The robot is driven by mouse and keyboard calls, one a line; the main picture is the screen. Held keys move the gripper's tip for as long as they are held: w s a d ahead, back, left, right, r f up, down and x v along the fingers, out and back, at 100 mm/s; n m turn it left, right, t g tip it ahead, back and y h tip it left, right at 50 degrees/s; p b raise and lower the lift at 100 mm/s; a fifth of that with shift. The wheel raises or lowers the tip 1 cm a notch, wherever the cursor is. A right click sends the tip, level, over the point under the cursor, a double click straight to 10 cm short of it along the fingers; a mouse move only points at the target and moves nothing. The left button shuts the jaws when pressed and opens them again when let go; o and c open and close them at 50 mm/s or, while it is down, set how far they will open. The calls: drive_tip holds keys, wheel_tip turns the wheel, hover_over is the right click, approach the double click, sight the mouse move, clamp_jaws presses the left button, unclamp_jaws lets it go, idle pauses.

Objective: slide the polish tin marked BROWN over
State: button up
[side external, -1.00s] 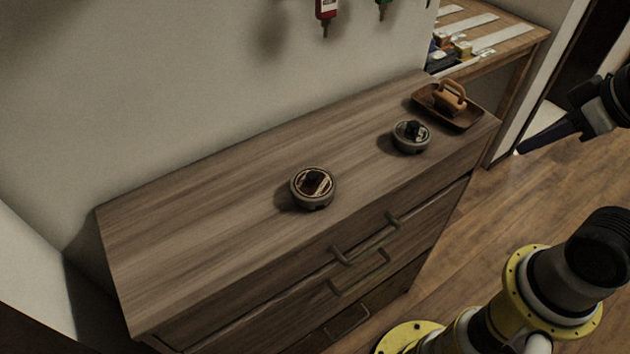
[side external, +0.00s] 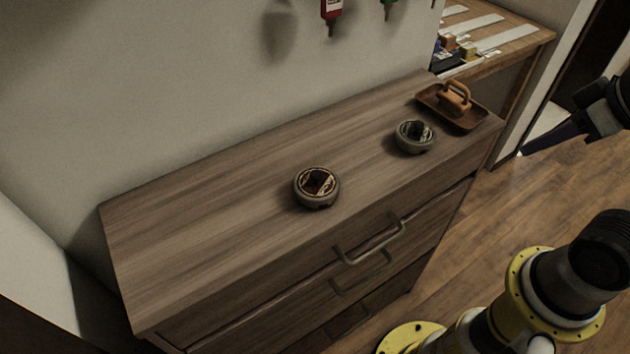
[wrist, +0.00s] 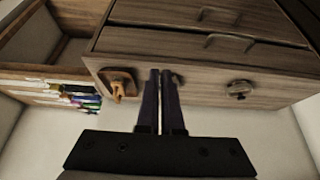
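A round tin with a brown-red label (side external: 317,187) sits on the wooden cabinet top, near its middle; the lettering is too small to read. It also shows at the right of the wrist view (wrist: 239,89). A second round tin with a dark label (side external: 414,136) stands further right on the cabinet, and in the wrist view is mostly hidden behind my fingers. My gripper (side external: 523,152) is in the air right of the cabinet, apart from both tins. In the wrist view its two dark fingers (wrist: 160,73) lie close together with a thin line between them, holding nothing.
A brown tray (side external: 466,122) with a wooden-handled brush (side external: 455,98) stands at the cabinet's right end. Drawer handles (side external: 367,240) stick out from the front. A table with small items (side external: 490,40) is behind on the right. The cabinet top left of the brown-labelled tin is clear.

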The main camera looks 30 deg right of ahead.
drive_tip(key=o, duration=0.5)
drive_tip(key=shift+m, duration=0.4)
drive_tip(key=shift+c, duration=0.2)
drive_tip(key=shift+o, duration=1.3)
drive_tip(key=shift+s+f+m, duration=0.1)
drive_tip(key=shift+s+m, duration=0.1)
drive_tip(key=shift+m, duration=0.3)
drive_tip(key=o, duration=0.7)
drive_tip(key=r+m, duration=0.2)
drive_tip(key=w+r+m, duration=0.1)
drive_tip(key=r+m, duration=0.1)
drive_tip(key=m, duration=0.1)
drive_tip(key=shift+w+a, duration=0.1)
drive_tip(key=shift+w, duration=0.1)
drive_tip(key=shift+o, duration=0.2)
drive_tip(key=w+r+m, duration=0.1)
drive_tip(key=w+a+r+m, duration=0.1)
drive_tip(key=r+m, duration=0.1)
drive_tip(key=shift+w+g, duration=0.2)
drive_tip(key=shift+g, duration=0.2)
drive_tip(key=w+a+r+m+g, duration=0.35)
drive_tip(key=w+a+m, duration=0.35)
drive_tip(key=w+a, duration=0.8)
drive_tip(key=w+a+f+n+g, duration=0.1)
drive_tip(key=a+f, duration=0.5)
drive_tip(key=a, duration=0.3)
drive_tip(key=shift+w+a+n, duration=0.15)
drive_tip(key=shift+a+n, duration=0.15)
